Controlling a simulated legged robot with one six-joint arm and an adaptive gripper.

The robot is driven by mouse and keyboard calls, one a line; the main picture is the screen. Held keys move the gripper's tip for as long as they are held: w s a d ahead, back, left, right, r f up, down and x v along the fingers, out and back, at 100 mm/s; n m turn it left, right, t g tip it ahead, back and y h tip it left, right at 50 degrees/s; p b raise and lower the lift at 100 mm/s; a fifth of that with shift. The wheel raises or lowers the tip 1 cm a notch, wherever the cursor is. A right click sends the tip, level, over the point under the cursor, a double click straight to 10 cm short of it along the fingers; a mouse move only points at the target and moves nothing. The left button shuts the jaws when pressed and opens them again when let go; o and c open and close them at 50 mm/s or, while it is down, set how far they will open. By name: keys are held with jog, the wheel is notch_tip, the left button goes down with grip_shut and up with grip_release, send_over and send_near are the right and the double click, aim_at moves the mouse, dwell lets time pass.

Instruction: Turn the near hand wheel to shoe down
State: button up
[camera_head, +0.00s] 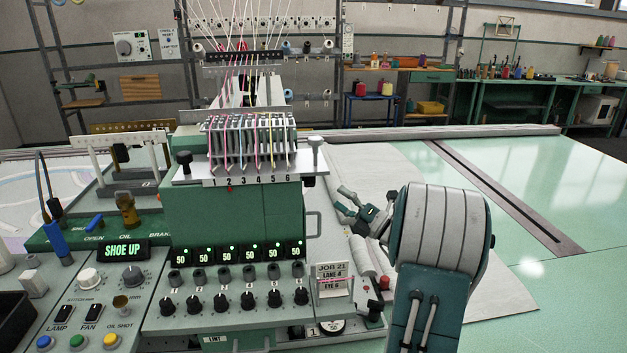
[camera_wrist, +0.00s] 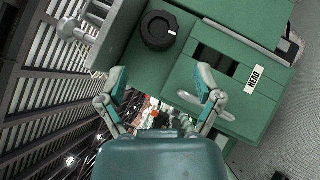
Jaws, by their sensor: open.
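The display (camera_head: 123,250) on the green machine reads SHOE UP in the head view. A black round knob with a white mark (camera_wrist: 158,30) sits on the green housing in the wrist view. It looks like a hand wheel, but I cannot tell whether it is the near one. My gripper (camera_head: 350,208) is beside the machine's right side in the head view. In the wrist view my gripper (camera_wrist: 162,84) has its two fingers spread apart with nothing between them. The knob lies beyond the fingertips, apart from them. No hand wheel shows clearly in the head view.
A green box with a label reading HEAD (camera_wrist: 254,78) is right of the knob. The control panel (camera_head: 222,318) with several knobs fills the front. The pale table (camera_head: 560,210) at right is mostly clear.

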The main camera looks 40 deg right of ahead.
aim_at(313, 179)
jog(key=x, duration=0.8)
jog(key=shift+w+d, duration=0.15)
jog(key=shift+w, duration=0.05)
jog(key=shift+a, duration=0.2)
